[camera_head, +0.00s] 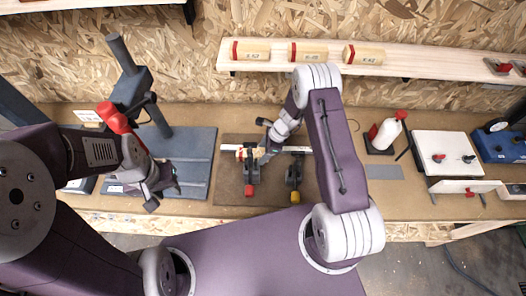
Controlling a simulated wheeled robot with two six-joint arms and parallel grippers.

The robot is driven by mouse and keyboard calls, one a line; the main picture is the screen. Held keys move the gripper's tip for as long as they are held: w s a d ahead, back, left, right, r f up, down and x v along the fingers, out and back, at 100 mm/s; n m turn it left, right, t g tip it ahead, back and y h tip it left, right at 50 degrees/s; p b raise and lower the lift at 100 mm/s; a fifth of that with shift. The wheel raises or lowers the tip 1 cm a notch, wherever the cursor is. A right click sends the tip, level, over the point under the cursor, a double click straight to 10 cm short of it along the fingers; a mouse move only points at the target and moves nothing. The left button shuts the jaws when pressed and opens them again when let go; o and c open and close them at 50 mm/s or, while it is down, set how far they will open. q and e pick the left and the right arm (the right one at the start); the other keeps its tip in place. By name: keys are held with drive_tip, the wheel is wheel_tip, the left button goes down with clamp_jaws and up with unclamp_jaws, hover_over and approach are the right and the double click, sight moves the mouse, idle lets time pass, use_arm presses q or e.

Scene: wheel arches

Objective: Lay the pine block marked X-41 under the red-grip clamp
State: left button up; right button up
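A pine block (243,153) with a red end is at the middle of the workbench, by the red-grip clamp (250,188). Its label cannot be read, and my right gripper partly hides it. My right gripper (262,148) is at the block's right end; its fingers are too small and covered to show whether they are shut on it. A yellow-grip clamp (295,194) stands to the right. My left gripper (168,190) is over the grey mat at the left, away from the block; its finger opening is unclear.
Three more red-ended pine blocks (252,50) lie on the wall shelf (425,63); their labels are too small to read. A dark stand (158,105) with a red part rises at left. A red-capped white bottle (386,134) and white board (445,146) are at right.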

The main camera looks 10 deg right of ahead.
drive_tip(key=shift+r, duration=0.1)
drive_tip(key=shift+r+p, duration=0.75)
drive_tip(key=shift+r, duration=0.1)
drive_tip(key=b+v, duration=0.2)
drive_tip(key=v, duration=0.9)
drive_tip(key=s+r+n+h, duration=0.2)
drive_tip(key=s+r+n, duration=0.2)
drive_tip(key=s+n, duration=0.6)
drive_tip(key=s+r+n+h, duration=0.2)
drive_tip(key=s+r+n, duration=0.4)
drive_tip(key=n, duration=0.5)
wheel_tip(320, 180, down, 12)
drive_tip(key=b, duration=1)
drive_tip(key=shift+s+d+r, duration=0.25)
drive_tip(key=shift+s, duration=0.15)
